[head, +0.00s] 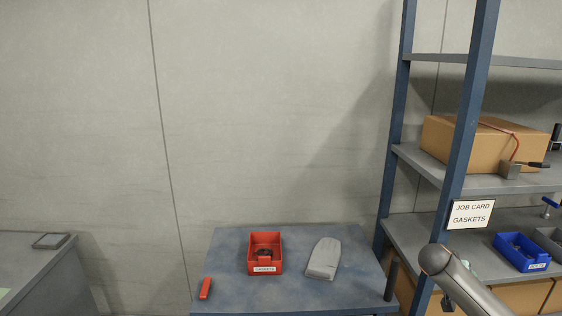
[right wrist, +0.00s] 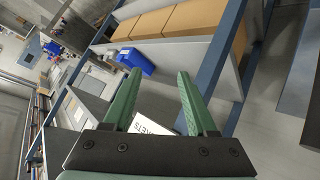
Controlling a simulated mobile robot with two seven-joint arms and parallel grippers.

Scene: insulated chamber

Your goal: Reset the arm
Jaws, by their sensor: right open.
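My right gripper (right wrist: 160,100) shows in the right wrist view with two green fingers spread apart and nothing between them. Part of my right arm shows at the lower right of the head view, in front of the shelf rack; the gripper itself cannot be made out there. My left gripper is in neither view.
A blue-grey table (head: 225,285) holds a red bin (head: 251,268), a grey flat object (head: 323,258) and a small red object (head: 205,288). A shelf rack (head: 466,120) at right carries a cardboard box (head: 465,145), a job card sign (head: 472,214) and a blue bin (head: 521,252).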

